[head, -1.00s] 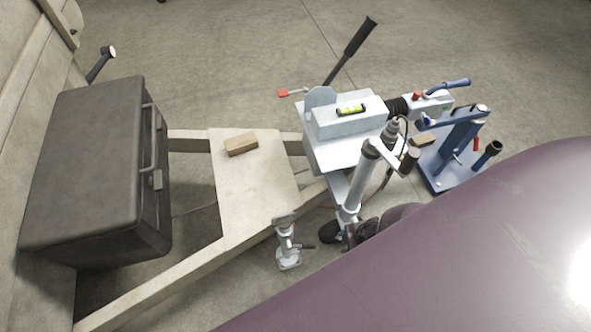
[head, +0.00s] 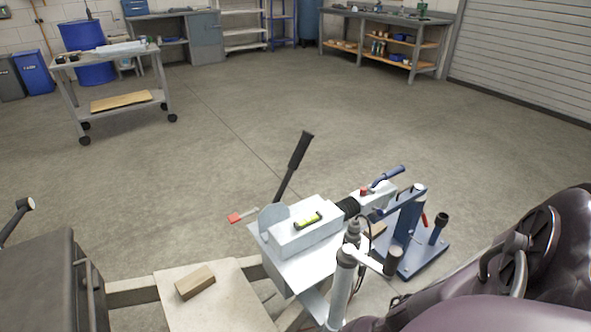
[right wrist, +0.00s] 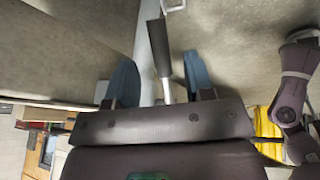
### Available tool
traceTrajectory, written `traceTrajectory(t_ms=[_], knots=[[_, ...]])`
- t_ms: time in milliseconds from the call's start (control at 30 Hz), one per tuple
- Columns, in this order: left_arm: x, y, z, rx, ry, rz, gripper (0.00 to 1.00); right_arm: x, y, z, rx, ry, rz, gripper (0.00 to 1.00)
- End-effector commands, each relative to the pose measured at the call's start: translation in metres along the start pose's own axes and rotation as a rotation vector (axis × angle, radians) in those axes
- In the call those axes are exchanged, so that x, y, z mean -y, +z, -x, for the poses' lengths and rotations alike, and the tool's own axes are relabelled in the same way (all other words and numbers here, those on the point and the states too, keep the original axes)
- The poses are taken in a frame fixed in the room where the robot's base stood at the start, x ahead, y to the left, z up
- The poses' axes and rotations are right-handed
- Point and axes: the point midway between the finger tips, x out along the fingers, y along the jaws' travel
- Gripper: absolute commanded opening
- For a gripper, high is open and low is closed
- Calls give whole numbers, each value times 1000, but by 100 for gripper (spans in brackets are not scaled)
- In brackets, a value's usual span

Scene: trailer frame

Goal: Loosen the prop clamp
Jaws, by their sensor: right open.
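In the head view the jockey wheel tube (head: 342,285) stands upright beside the coupling, with its crank handle (head: 394,262) at the top. Its lower part, where a clamp could sit, is cut off by the lower edge. My right gripper (right wrist: 160,82) is open, with its two blue fingers apart. A black grip (right wrist: 159,47) on a grey rod shows between or behind the fingers; I cannot tell whether it is the clamp's lever or whether they touch. My right gripper's jaws are not visible in the head view. My left gripper is not in view.
The coupling head (head: 305,235) carries a spirit level (head: 309,220) and a black-gripped lever (head: 300,152). A wooden block (head: 195,283) lies on the frame's plate (head: 215,308). A dark case (head: 45,280) sits left. A blue stand (head: 408,235) is right of the coupling. Open floor lies beyond.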

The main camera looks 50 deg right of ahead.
Motion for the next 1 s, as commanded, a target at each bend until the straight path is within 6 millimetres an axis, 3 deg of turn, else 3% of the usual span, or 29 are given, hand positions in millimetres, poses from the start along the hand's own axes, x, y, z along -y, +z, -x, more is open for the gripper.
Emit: traceTrajectory(t_ms=[33,400,900,1000], knots=[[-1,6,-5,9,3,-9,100,9,5,-12,4,-12,-5,48],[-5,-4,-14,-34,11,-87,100,6,3,-50,3,-8,-2,48],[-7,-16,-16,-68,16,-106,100,-1,0,-56,0,2,1,48],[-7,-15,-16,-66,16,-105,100,-1,0,-56,0,2,1,35]])
